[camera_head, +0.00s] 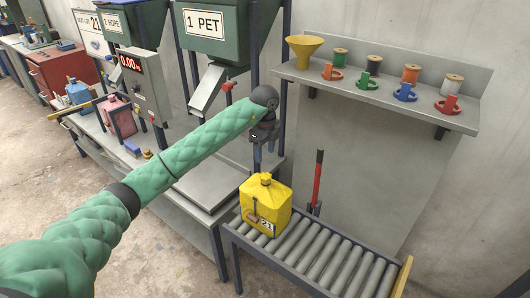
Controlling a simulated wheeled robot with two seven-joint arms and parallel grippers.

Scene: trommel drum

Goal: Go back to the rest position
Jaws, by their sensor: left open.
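My left arm in its green padded sleeve reaches across the view from the lower left. Its gripper (264,146) points down, open and apart from the yellow canister below it. The yellow canister (264,203) stands upright on the roller conveyor (339,269), at the conveyor's left end. It has a white label that seems to read 21. The fine shape of the fingers is small and dark. My right gripper does not show.
A red lever (317,178) stands behind the conveyor. A wall shelf (379,98) holds a yellow funnel (304,48), several spools and coloured clamps. A green hopper marked 1 PET (204,48) is behind my arm. A workbench at left holds a pink canister (120,117) and a blue canister (79,93).

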